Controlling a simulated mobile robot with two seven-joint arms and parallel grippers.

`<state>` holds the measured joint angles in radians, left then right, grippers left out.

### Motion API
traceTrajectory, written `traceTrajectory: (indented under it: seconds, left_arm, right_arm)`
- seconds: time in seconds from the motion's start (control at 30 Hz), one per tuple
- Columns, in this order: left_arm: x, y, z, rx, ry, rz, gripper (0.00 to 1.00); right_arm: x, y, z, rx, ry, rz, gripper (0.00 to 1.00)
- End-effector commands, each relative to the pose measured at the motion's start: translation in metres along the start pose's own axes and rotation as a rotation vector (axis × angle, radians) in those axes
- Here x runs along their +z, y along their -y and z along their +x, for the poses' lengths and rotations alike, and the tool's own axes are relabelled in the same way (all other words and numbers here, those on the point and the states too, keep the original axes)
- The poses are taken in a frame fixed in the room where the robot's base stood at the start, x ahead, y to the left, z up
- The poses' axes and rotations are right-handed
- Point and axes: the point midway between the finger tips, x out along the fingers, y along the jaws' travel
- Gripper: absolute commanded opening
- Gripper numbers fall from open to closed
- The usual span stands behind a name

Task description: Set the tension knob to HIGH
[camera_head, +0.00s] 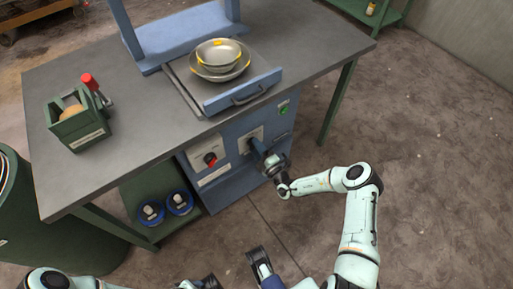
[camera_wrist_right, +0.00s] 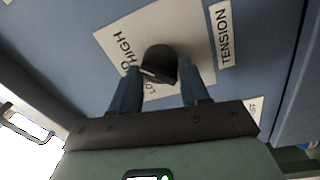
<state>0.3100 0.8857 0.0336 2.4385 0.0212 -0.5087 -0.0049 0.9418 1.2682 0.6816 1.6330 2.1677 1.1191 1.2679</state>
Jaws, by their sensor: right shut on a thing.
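The tension knob (camera_wrist_right: 160,60) is a dark round knob on a white plate (camera_wrist_right: 112,36) on the machine's blue front, beside a TENSION label (camera_wrist_right: 224,35). HIGH is printed at the plate's left and LOW lower down, partly hidden. The knob's pale pointer mark faces lower left, between the two words. My right gripper (camera_wrist_right: 170,70) has one finger on each side of the knob and is shut on it. In the head view my right gripper (camera_head: 257,147) reaches the machine's front and hides the knob.
A red knob (camera_head: 210,159) sits left on the same front, a green button (camera_head: 283,109) at upper right. Stacked metal bowls (camera_head: 219,58) stand on the sliding tray above.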

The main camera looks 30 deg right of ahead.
Motion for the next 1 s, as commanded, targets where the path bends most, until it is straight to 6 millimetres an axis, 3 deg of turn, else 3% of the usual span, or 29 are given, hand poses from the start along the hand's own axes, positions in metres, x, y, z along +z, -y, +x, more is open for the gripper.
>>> traceTrajectory:
  seconds: [0.3,0.33,0.4,0.77,1.0]
  left_arm:
    - [0.000,0.000,0.000,0.000,0.001,0.000,0.43]
    - [0.000,0.000,0.000,0.000,0.001,0.000,0.43]
    - [0.000,0.000,0.000,0.000,0.001,0.000,0.43]
    - [0.001,-0.001,-0.002,0.000,0.004,0.000,0.43]
    - [0.017,-0.005,-0.014,0.003,0.048,0.004,0.43]
  right_arm:
    - [-0.001,0.003,-0.001,-0.006,-0.002,0.006,0.15]
    - [-0.002,0.003,-0.001,-0.006,-0.002,0.006,0.52]
    - [-0.001,0.003,-0.001,-0.006,-0.002,0.006,0.70]
    - [0.000,0.001,-0.005,-0.004,0.000,0.003,0.70]
    - [0.000,0.000,-0.047,-0.006,0.002,0.006,0.70]
